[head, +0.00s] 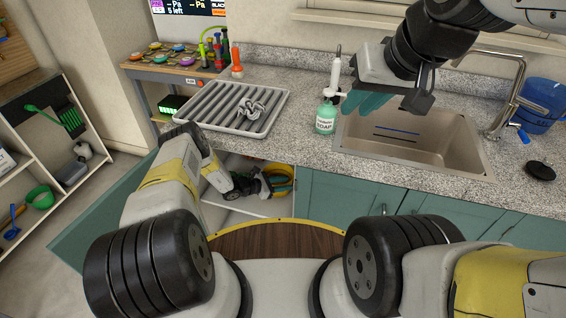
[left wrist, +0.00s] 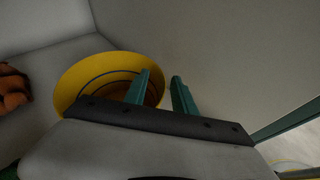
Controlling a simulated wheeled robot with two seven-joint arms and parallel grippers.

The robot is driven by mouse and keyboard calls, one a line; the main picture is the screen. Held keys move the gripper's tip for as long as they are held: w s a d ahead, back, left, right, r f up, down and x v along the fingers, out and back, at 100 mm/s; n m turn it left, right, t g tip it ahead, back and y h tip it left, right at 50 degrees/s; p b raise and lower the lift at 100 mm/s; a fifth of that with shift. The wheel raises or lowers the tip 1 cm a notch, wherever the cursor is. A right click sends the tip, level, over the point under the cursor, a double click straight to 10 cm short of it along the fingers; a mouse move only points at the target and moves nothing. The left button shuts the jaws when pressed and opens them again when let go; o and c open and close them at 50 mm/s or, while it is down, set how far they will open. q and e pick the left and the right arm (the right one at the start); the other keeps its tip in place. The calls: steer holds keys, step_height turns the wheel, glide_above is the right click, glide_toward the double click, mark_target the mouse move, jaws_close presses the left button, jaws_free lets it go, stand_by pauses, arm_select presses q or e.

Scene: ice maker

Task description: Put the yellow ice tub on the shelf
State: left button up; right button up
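The yellow tub (head: 281,180) stands inside the open cabinet under the counter, partly hidden by my left gripper (head: 262,184). In the left wrist view the tub (left wrist: 72,82) is round and open-topped. There my left gripper (left wrist: 162,92) is open, its teal fingers apart at the tub's right rim. One finger overlaps the tub's opening and the other is beyond the rim; contact cannot be told. My right gripper (head: 378,103) is above the counter and sink's left edge, its finger gap unclear. A white shelf unit (head: 88,112) stands at the far left.
The cabinet's teal door (head: 85,228) is swung open at left. A brown-orange object (left wrist: 14,88) lies left of the tub. A ribbed tray (head: 215,100) with a metal scoop, a soap bottle (head: 326,117) and the sink (head: 400,150) occupy the counter.

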arm_select(q)
steer(key=shift+a, duration=0.1)
steer(key=v, duration=1.1)
steer(key=shift+s+a+r, duration=0.2)
steer(key=shift+a, duration=0.1)
